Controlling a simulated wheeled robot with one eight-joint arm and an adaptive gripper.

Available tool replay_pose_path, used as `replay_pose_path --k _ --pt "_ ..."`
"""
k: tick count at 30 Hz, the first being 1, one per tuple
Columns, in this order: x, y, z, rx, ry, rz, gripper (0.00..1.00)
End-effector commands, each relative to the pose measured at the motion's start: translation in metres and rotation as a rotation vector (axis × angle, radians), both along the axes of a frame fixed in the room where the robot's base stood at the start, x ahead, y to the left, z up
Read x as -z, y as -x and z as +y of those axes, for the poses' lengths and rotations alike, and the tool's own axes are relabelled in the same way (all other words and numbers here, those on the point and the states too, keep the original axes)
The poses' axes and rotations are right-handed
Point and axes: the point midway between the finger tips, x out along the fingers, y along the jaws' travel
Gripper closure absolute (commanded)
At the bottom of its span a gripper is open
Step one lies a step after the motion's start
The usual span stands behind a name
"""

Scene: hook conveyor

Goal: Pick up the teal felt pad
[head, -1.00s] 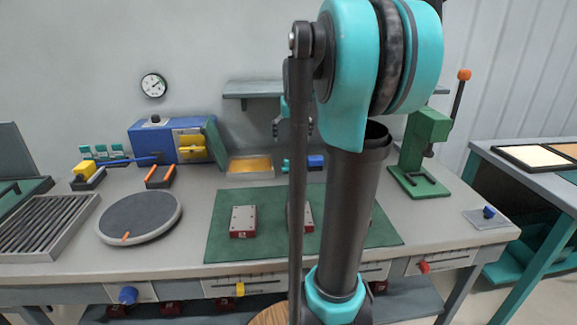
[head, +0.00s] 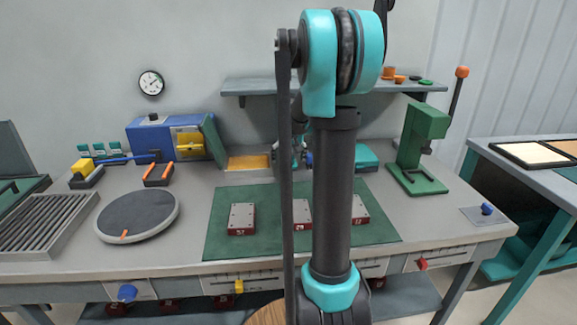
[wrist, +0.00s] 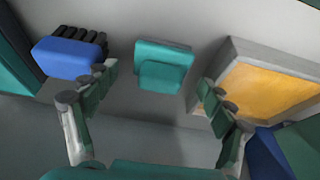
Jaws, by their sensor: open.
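The teal felt pad (wrist: 178,53) is a flat teal square with a smaller raised teal block on its near side. In the wrist view it lies on the grey bench top, near the top middle. My gripper (wrist: 157,88) is open, with its green-padded fingertips to the left and right of the pad in the picture. Nothing is between the fingers, and they do not appear to touch the pad. In the head view my arm hides most of the gripper and the pad's area at the back of the bench.
A blue block with black ridges (wrist: 68,57) lies close to the left finger; an orange-floored tray (wrist: 228,110) lies close to the right finger. In the head view a teal box (head: 367,159) stands right of my arm. A shelf (head: 250,87) hangs above. A green press (head: 419,150) stands right.

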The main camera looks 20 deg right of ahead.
Motion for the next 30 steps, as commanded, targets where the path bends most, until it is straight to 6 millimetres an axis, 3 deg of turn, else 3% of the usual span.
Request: replay_pose_path --k 4,11,24,30 --pt "0.0116 -0.0046 -0.0009 0.000 0.000 0.000 0.17" --pt "0.0130 -0.0051 -0.0009 0.000 0.000 0.000 0.17" --pt "0.0128 -0.0049 -0.0009 0.000 0.000 0.000 0.69" --pt "0.0126 -0.0049 -0.0010 0.000 0.000 0.000 0.72"
